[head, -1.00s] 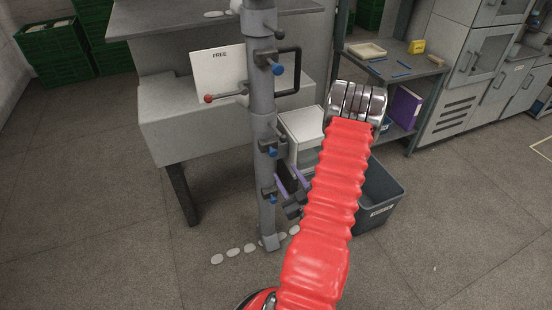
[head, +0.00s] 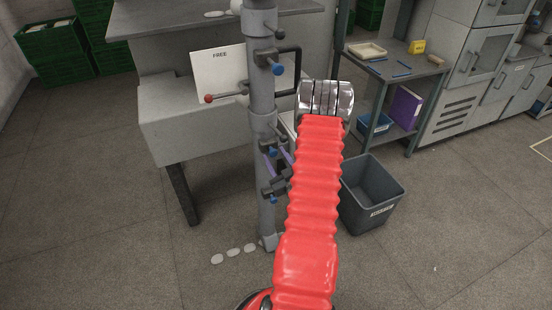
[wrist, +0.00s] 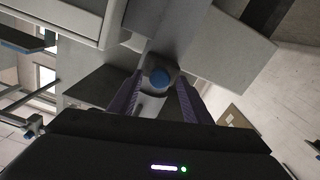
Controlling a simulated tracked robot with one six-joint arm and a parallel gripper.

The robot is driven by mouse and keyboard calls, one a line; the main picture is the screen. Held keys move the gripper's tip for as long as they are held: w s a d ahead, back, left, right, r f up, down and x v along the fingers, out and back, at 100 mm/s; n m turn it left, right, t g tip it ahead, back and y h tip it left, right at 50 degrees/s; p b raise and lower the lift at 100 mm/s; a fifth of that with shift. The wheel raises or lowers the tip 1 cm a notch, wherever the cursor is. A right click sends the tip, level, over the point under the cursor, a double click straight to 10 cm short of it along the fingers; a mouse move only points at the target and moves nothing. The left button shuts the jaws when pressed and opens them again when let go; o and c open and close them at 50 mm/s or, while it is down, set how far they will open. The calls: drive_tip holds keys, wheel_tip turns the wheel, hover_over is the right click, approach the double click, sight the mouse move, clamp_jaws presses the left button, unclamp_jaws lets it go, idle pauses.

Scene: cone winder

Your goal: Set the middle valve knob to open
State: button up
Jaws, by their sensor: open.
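A grey vertical pipe (head: 262,105) carries three valves with blue knobs, one above another. The middle knob (head: 272,152) is on the pipe below the top knob (head: 278,69) and above the lower knob (head: 273,198). My gripper (head: 281,162) is beside the pipe at about the middle knob's height, partly hidden by my red arm. In the wrist view, a round blue knob (wrist: 159,78) lies between the tips of my open purple fingers (wrist: 158,98). I cannot tell whether they touch it.
A bent dark handle (head: 296,70) sticks out right of the pipe near the top knob. A red-tipped lever (head: 208,98) and a white FREE sign (head: 219,75) are to the left. A grey bin (head: 372,195) stands on the floor right of my arm.

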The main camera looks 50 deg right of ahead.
drive_tip(key=shift+c, duration=0.4)
clamp_jaws()
drive_tip(key=shift+v, duration=2.25)
drive_tip(key=shift+o, duration=0.4)
unclamp_jaws()
